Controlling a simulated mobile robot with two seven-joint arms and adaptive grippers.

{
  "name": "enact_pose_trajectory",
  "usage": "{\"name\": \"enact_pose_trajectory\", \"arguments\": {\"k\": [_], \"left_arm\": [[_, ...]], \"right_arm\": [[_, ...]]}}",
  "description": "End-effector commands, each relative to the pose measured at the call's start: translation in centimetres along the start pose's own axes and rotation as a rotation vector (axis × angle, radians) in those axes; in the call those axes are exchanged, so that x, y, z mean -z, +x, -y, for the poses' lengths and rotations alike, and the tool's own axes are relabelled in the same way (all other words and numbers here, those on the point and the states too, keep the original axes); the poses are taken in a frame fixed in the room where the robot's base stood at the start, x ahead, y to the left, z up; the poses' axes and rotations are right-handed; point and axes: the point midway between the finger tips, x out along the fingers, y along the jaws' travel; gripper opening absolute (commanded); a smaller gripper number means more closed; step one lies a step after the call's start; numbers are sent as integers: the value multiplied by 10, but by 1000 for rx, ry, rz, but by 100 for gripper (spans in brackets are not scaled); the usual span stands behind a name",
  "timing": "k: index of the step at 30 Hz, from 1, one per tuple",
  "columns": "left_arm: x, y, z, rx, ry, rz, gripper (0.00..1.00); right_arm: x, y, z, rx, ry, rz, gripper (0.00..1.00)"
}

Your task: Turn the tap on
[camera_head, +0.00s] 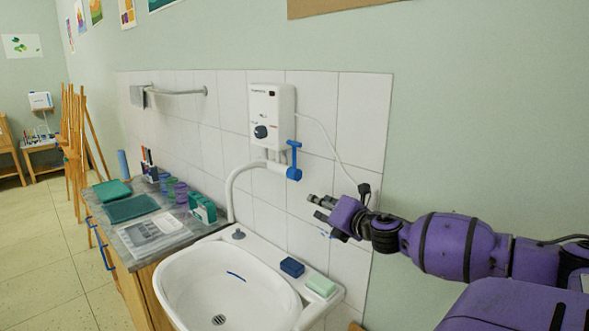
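The tap (294,160) has a blue lever and blue body on the tiled wall, just below the right side of a white water heater (271,117). Its white spout pipe (233,190) curves left and down over a white sink (172,286). No water stream is visible. My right gripper (315,206) reaches in from the right, below and to the right of the blue tap, apart from it. Its two fingers point left with a gap between them and nothing held. My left gripper is not in view.
A dark blue block (292,267) and a pale green soap bar (321,285) lie on the sink's right ledge. A grey counter (186,235) with trays and cups stands left. A white cable (328,140) runs from the heater to a black plug (364,189) near my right gripper.

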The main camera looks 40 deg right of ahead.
Motion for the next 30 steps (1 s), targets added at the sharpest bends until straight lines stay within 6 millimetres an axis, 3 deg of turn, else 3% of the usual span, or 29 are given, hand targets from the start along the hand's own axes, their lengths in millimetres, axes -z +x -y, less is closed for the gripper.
{"name": "enact_pose_trajectory", "arguments": {"k": [1, 3, 6, 14, 21, 30], "left_arm": [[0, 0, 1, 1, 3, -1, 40], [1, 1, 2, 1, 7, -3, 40], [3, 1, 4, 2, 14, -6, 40], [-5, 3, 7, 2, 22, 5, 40], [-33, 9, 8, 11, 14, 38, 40], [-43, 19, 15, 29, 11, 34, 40]], "right_arm": [[-31, 9, -31, -40, -155, 27, 31], [-64, 16, -66, -81, -373, 65, 31], [-87, 19, -93, -108, -605, 101, 31], [-92, 28, -100, -111, -771, 116, 31], [-89, 61, -101, -110, -769, 110, 31], [-94, 91, -107, -111, -765, 113, 31]]}}
